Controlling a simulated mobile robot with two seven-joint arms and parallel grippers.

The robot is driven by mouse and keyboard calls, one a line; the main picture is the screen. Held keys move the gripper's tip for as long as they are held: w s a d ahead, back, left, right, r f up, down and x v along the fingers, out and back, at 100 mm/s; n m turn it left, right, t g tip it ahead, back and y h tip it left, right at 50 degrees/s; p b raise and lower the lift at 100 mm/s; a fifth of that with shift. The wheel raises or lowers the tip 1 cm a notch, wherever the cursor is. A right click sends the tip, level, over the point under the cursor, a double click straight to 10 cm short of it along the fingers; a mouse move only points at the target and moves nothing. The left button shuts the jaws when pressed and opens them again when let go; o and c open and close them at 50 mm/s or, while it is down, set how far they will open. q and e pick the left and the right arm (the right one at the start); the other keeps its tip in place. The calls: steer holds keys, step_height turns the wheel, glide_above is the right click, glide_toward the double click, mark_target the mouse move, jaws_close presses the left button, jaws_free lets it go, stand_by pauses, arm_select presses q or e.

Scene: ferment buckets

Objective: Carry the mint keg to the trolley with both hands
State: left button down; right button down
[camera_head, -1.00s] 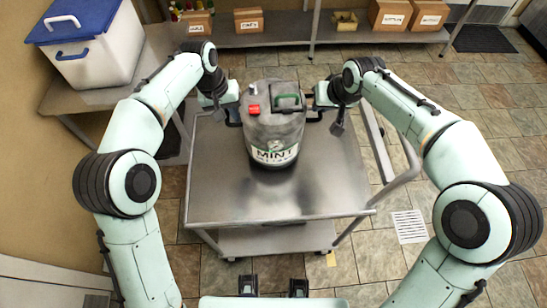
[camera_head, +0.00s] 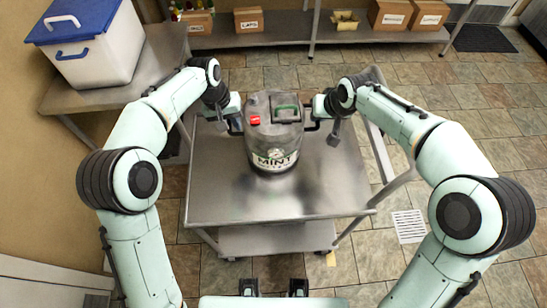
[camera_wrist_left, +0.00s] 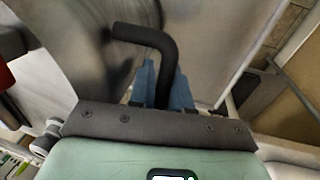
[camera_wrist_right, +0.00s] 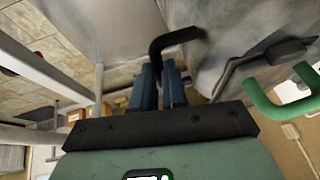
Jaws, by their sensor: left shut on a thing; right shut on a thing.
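The mint keg (camera_head: 274,139) is a grey drum with a MINT label, a red cap and a green top handle. It is upright over the middle of the steel trolley (camera_head: 240,205). I cannot tell whether its base touches the trolley top. My left gripper (camera_head: 236,122) is shut on the keg's black left side handle, which also shows in the left wrist view (camera_wrist_left: 150,38). My right gripper (camera_head: 315,117) is shut on the black right side handle, seen in the right wrist view (camera_wrist_right: 170,42). The far side of the keg is hidden.
A white bin with a blue lid (camera_head: 95,52) stands on a side table (camera_head: 70,98) at the left. A low shelf (camera_head: 285,38) with cardboard boxes (camera_head: 249,20) runs along the back. The trolley's front top is bare. Tiled floor is open to the right.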

arm_select(q)
steer(key=c, duration=1.1)
jaws_free()
arm_select(e)
steer(key=c, duration=1.2)
jaws_free()
steer(key=shift+a, duration=0.1)
steer(key=shift+o, duration=0.2)
steer(key=shift+s+r, duration=0.1)
arm_select(q)
steer(key=r, duration=0.4)
steer(key=a+r, duration=0.1)
steer(key=r, duration=0.3)
steer(key=s+a+r, duration=0.1)
steer(key=r, duration=0.2)
steer(key=shift+a+r, duration=0.1)
steer(key=shift+r, duration=0.3)
arm_select(e)
steer(key=v, duration=1.1)
steer(key=shift+s+r, duration=0.2)
steer(key=shift+r, duration=0.15)
